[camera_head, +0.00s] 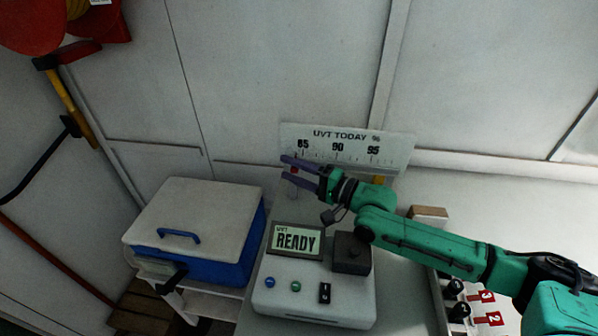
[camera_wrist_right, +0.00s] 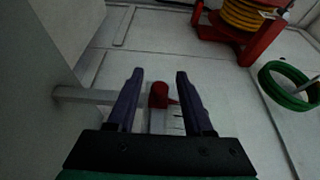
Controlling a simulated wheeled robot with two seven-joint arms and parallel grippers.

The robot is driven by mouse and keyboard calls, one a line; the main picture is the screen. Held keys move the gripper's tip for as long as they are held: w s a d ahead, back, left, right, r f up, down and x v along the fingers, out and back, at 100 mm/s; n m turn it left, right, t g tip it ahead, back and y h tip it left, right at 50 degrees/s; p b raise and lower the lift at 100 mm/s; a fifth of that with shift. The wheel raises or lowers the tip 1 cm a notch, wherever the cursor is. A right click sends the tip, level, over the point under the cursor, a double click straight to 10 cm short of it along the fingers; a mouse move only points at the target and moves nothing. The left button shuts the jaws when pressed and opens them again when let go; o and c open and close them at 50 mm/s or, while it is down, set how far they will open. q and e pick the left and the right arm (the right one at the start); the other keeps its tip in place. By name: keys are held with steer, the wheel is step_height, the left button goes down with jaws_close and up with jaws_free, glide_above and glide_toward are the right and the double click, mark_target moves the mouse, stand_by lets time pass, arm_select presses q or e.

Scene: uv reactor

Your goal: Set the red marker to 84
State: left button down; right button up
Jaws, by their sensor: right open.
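The white scale board (camera_head: 395,151), headed UVT TODAY %, stands behind the instrument and shows 85, 90 and 95. The small red marker (camera_head: 295,170) is at the left end of the scale, below the 85; its exact reading cannot be told. My right gripper (camera_head: 285,167) is open, its two purple fingers pointing left, one above and one below the marker. In the right wrist view the red marker (camera_wrist_right: 158,92) lies between the open fingers, with a gap on both sides. My left gripper is not in view.
The UVT instrument (camera_head: 315,303) reads READY, with a dark block (camera_head: 351,252) on its right. A blue box with a white lid (camera_head: 195,220) stands to the left. Red numbered labels (camera_head: 488,318) are at lower right. A red hose reel (camera_wrist_right: 245,30) shows in the wrist view.

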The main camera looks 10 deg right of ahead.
steer(key=shift+s+d+f, duration=0.15)
steer(key=shift+s+d, duration=0.05)
steer(key=shift+d, duration=0.1)
steer(key=b+v, duration=0.3)
steer(key=v, duration=1)
steer(key=shift+s+d+r, duration=0.15)
steer(key=shift+s+r, duration=0.1)
steer(key=shift+s, duration=0.15)
